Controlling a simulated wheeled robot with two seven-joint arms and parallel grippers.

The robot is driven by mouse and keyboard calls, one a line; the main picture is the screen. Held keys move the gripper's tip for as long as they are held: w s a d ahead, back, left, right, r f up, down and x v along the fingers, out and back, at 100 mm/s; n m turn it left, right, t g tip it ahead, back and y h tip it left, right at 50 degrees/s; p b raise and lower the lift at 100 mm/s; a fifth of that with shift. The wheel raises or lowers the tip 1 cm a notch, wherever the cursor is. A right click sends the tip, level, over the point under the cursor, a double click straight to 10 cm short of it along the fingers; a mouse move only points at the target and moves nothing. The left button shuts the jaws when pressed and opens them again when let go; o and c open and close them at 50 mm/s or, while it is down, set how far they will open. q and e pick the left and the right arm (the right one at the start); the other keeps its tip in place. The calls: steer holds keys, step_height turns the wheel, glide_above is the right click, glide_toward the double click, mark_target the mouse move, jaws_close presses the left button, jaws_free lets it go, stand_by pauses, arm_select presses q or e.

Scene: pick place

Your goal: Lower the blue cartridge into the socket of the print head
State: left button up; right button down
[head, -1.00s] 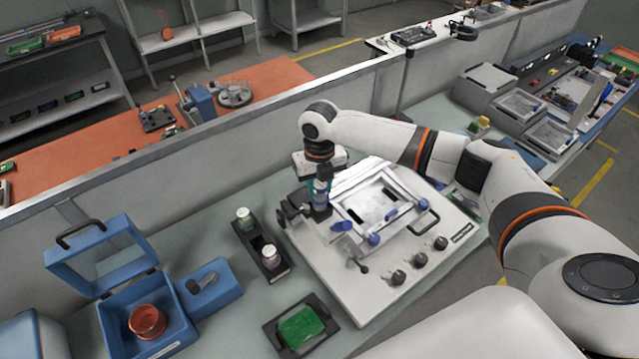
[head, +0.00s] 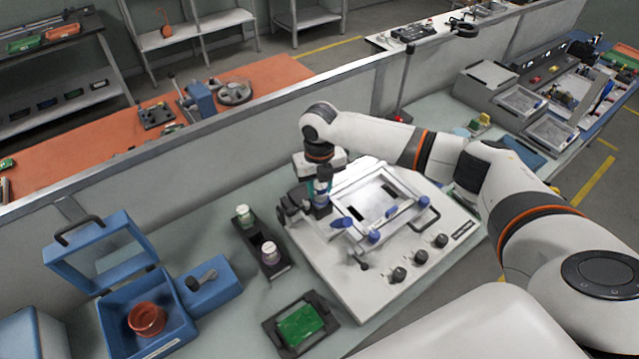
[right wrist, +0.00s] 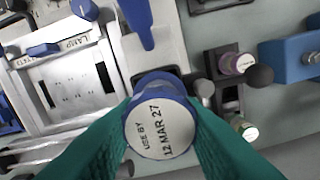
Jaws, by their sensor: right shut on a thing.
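My right gripper (head: 319,192) is shut on the blue cartridge, at the left side of the white printing machine (head: 340,290). In the right wrist view its green fingers (right wrist: 160,125) grip the blue cartridge (right wrist: 160,80) from both sides. The cartridge's round white end faces the camera and reads "USE BY 12 MAR 27". In the head view the dark print head (head: 293,212) is beside and under the gripper. Its socket is hidden by the gripper and cartridge, so I cannot tell how deep the cartridge sits. My left gripper is not in view.
A dark rack (head: 259,243) with two other cartridges stands left of the machine. A green board (head: 300,325) lies in a black tray in front. An open blue box (head: 180,340) holds a red roll. The machine's frame and blue knobs are close right of the gripper.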

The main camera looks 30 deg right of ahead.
steer(key=c, duration=0.9)
jaws_free()
steer(key=c, duration=0.4)
steer(key=shift+r+p, duration=0.85)
steer(key=shift+r, duration=2.65)
